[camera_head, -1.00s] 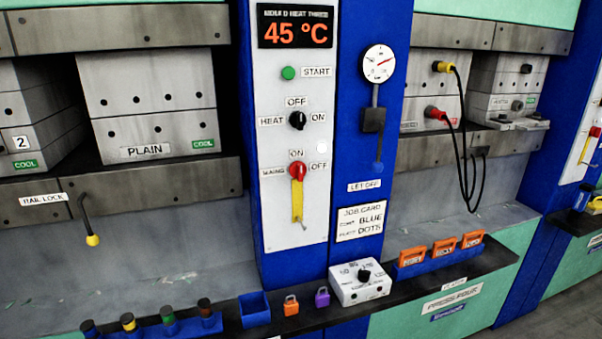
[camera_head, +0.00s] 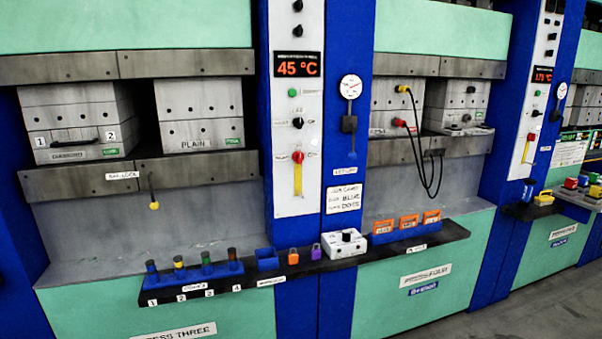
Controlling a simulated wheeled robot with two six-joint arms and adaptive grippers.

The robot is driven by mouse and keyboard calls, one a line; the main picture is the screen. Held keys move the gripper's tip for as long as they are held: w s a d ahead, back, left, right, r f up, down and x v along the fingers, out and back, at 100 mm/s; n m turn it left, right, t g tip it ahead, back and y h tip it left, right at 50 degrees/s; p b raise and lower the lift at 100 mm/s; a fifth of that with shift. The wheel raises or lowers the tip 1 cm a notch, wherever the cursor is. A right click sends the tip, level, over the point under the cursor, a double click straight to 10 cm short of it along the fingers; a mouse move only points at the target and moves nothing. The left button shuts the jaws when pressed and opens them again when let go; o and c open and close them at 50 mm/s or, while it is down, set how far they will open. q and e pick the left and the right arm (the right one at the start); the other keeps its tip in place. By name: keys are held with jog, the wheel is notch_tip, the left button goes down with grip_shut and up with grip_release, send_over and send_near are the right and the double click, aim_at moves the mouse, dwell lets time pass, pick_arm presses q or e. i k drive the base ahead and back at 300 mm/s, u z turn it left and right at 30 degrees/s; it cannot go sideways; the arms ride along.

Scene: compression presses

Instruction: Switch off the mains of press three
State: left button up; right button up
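The mains switch of press three is a red rotary knob (camera_head: 297,157) on a white panel (camera_head: 297,207), with a yellow strip (camera_head: 297,180) hanging straight down below it. Its labels are too small to read now; the earlier view shows ON above it and OFF to its right. The black heat knob (camera_head: 297,123) and green start button (camera_head: 292,93) are above. The display (camera_head: 298,64) reads 45 °C. A press three label (camera_head: 175,333) is at the bottom left, cut by the frame edge. Neither of my grippers is in view.
A dark ledge (camera_head: 330,262) runs below the panel. It carries several stoppered pots (camera_head: 207,264), a blue bin (camera_head: 266,259), orange (camera_head: 293,257) and purple (camera_head: 316,251) padlocks and a white box (camera_head: 341,244). Press four, with hanging cables (camera_head: 425,170), is to the right. Grey floor shows bottom right.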

aim_at(298, 156)
jog(key=z, duration=1.1)
jog(key=i, duration=1.05)
